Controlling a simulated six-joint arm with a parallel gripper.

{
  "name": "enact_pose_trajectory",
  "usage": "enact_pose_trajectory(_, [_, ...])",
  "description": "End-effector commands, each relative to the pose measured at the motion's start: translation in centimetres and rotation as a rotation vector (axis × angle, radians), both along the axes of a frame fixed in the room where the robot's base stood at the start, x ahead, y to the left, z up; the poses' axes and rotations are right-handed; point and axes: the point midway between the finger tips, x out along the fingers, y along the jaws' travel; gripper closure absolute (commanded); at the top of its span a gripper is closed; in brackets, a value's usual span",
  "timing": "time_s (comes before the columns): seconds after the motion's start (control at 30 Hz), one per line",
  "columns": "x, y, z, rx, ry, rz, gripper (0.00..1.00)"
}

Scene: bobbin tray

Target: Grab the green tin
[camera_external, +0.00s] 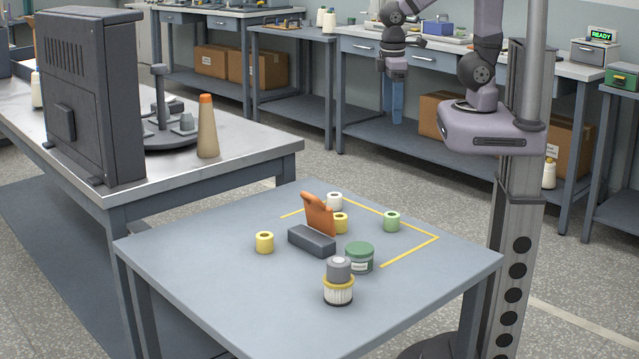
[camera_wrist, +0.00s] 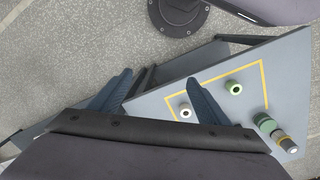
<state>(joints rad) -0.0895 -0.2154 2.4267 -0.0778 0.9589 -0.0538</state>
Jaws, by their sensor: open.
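The green tin (camera_external: 359,257) is a short round tin with a green lid and a pale label. It stands upright on the grey table, right behind a grey-capped, yellow-ringed filter jar (camera_external: 338,283) that slightly covers its left side. In the wrist view the tin (camera_wrist: 266,122) shows near the right edge, beside the jar (camera_wrist: 287,145). My gripper (camera_external: 393,98), with blue fingers, hangs high beyond the far side of the table, well away from the tin. In the wrist view my gripper (camera_wrist: 158,97) is open, with nothing between its fingers.
A green bobbin (camera_external: 392,222), a white bobbin (camera_external: 335,201) and two yellow bobbins (camera_external: 264,242) stand on the table (camera_external: 190,270). An orange upright piece (camera_external: 319,214) and a dark grey block (camera_external: 311,240) stand left of the tin. Yellow tape (camera_external: 410,252) marks a corner. The front left is clear.

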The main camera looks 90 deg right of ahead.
Motion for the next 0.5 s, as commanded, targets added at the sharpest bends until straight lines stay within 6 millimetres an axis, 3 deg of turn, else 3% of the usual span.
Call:
enact_pose_trajectory(0.27, [2.9,2.1,-0.8,-0.161,0.054,0.451,0.30])
enact_pose_trajectory(0.37, [4.7,3.9,-1.1,-0.259,0.077,0.696,0.30])
enact_pose_trajectory(0.5, [7.7,8.1,-1.3,-0.439,0.103,1.089,0.30])
